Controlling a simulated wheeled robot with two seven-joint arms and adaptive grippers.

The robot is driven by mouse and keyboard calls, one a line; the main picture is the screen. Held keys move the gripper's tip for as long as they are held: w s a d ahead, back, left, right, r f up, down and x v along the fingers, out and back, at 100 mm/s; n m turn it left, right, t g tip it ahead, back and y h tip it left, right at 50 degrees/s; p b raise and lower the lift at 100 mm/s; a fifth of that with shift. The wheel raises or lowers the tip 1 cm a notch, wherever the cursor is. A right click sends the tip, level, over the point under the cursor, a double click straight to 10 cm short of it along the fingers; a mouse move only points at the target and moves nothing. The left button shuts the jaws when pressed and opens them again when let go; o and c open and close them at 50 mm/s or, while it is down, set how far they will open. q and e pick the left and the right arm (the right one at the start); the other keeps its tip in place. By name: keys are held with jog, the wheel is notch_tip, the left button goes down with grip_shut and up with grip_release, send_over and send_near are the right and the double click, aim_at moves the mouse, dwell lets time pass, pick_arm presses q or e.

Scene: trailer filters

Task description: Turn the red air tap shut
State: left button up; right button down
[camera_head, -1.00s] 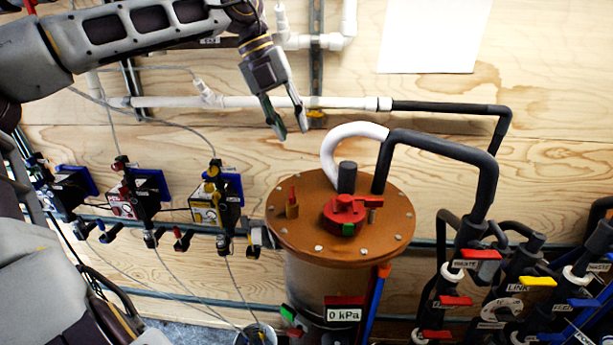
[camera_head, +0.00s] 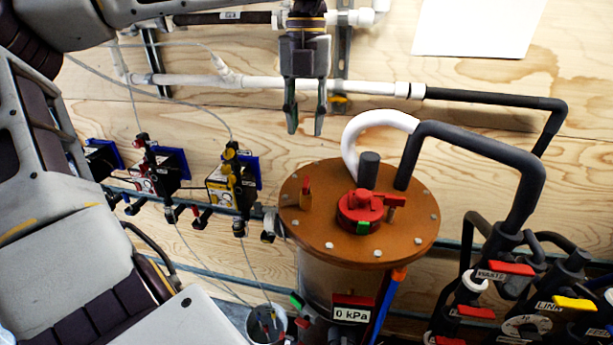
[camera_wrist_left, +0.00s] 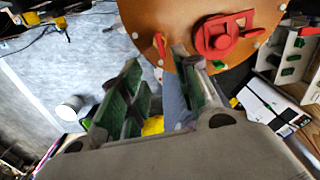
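An orange round lid (camera_head: 325,238) tops a clear vessel. On it sit a red tap (camera_head: 360,207) with a flat handle and a green tag, and a smaller brass tap with a red top (camera_head: 306,190) at its left. I cannot tell which is the air tap. My left gripper (camera_head: 305,130) points down, open and empty, above the lid's back left edge and apart from both taps. In the left wrist view its fingers (camera_wrist_left: 158,100) are spread, with the small red-topped tap (camera_wrist_left: 160,45) just beyond them and the larger red tap (camera_wrist_left: 222,35) to the right. My right gripper is out of view.
A white hose (camera_head: 352,135) and black pipe (camera_head: 480,145) rise behind the lid. Valves with red and yellow handles (camera_head: 505,268) crowd the right. Small pump units (camera_head: 232,185) line a rail at left. A bucket (camera_head: 262,325) stands below.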

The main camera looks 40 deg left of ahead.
aim_at(306, 180)
pick_arm(q)
notch_tip(306, 180, down, 14)
jog(key=shift+r+p, duration=0.15)
jog(key=shift+p, duration=0.7)
grip_shut()
